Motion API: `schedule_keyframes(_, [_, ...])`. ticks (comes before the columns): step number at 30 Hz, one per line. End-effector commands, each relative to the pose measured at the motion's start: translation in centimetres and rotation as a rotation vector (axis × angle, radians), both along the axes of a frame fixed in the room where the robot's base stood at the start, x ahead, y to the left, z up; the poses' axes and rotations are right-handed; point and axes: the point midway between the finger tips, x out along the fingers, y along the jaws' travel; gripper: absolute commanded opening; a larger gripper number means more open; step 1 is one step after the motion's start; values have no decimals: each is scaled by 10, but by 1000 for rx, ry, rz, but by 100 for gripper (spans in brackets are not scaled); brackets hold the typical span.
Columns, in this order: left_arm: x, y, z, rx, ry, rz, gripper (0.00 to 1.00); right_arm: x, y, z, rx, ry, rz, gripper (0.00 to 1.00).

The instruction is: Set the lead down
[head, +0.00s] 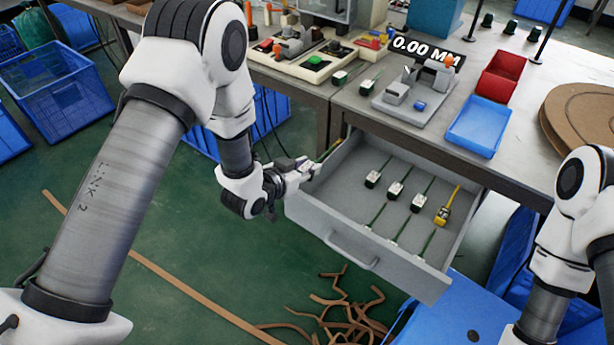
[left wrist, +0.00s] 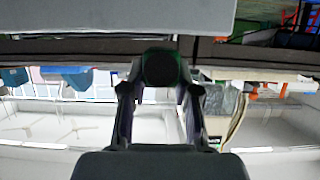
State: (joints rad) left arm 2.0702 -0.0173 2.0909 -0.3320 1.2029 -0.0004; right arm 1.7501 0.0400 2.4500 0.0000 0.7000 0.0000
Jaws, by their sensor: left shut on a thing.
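My left gripper (head: 308,170) is at the left wall of the open grey drawer (head: 348,240), close to its rim. It is shut on a lead, whose dark end with a green edge (left wrist: 163,68) shows between the fingers in the left wrist view. In the head view the held lead is mostly hidden by the gripper; a thin green piece (head: 330,150) shows just beyond it. Several other leads (head: 394,188) with pale and dark plugs and green cables lie apart in the drawer. My right gripper is out of view.
A yellow tool-like item (head: 446,208) lies in the drawer's right part. On the bench above are a fixture (head: 415,90), a blue tray (head: 480,125), a red bin (head: 500,75) and a cardboard reel (head: 585,120). Brown strips (head: 345,300) litter the floor.

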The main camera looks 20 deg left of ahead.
Motion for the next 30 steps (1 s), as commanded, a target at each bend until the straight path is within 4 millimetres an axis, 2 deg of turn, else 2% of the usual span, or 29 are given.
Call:
schedule_keyframes(7, [2,0,-35,0,3,0,0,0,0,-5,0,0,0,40])
schedule_keyframes(29, [2,0,-48,0,2,0,0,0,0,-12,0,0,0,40])
schedule_keyframes(30, [2,0,-48,0,3,0,44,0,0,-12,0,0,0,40])
